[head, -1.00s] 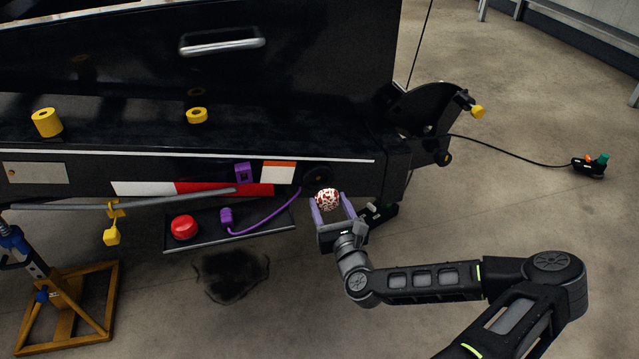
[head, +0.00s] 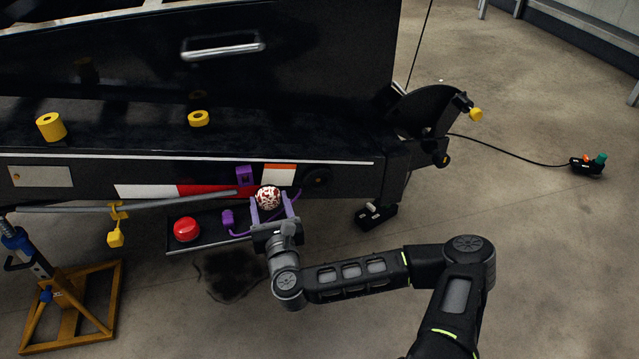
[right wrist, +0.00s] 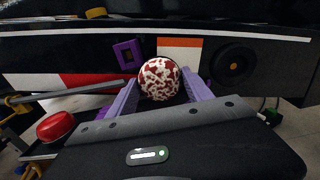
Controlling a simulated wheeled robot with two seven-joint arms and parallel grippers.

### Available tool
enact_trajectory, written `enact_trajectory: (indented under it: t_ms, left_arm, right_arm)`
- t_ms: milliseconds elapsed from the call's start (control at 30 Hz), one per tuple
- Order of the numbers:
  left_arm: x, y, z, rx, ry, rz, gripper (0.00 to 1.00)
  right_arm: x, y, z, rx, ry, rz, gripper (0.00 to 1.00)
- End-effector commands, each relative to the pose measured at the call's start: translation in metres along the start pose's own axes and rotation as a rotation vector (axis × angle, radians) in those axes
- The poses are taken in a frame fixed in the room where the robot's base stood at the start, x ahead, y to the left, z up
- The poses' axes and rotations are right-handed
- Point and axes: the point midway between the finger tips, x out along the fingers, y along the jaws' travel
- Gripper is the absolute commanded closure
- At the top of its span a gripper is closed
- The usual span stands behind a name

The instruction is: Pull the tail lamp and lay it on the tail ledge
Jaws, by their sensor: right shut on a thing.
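The tail lamp (head: 268,197), round and speckled red and white, is between the purple fingers of my right gripper (head: 272,208). The gripper is shut on it. In the right wrist view the lamp (right wrist: 159,79) sits between both fingers, clear of the round black socket (right wrist: 233,65) to its right. The socket (head: 317,179) on the trailer's rear bar shows no lamp in it. The tail ledge (head: 205,245), a dark shelf below the bar, lies left of and partly behind my gripper. My left gripper is not in view.
A red dome lamp (head: 187,229) and a purple plug (head: 228,219) with a cord lie on the ledge. A grey rod (head: 150,204) runs above the ledge's left part. A purple block (head: 245,175) is on the bar. A yellow stand (head: 75,310) is at left.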

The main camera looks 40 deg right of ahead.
Motion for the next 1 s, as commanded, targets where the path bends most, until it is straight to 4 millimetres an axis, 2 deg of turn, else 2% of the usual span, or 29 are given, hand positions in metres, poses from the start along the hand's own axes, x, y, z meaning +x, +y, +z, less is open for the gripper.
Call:
enact_trajectory:
  t_ms: [67,200,567,600,900,1000]
  left_arm:
    - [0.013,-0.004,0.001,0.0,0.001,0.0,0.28]
    - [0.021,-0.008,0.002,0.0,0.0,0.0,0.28]
    - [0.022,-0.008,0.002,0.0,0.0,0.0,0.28]
    - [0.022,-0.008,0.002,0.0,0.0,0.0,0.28]
    - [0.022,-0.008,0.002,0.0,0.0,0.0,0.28]
    - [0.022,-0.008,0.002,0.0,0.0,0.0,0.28]
  right_arm:
    - [0.001,0.002,-0.016,0.0,0.002,-0.003,1.0]
    - [0.0,0.002,-0.028,0.0,-0.001,-0.001,1.0]
    - [0.0,0.001,-0.029,0.0,-0.001,-0.001,1.0]
    - [0.0,0.001,-0.029,0.0,-0.001,-0.001,0.4]
    - [0.0,0.001,-0.03,0.0,-0.001,-0.001,0.16]
    - [0.0,0.001,-0.03,0.0,-0.001,-0.001,0.16]
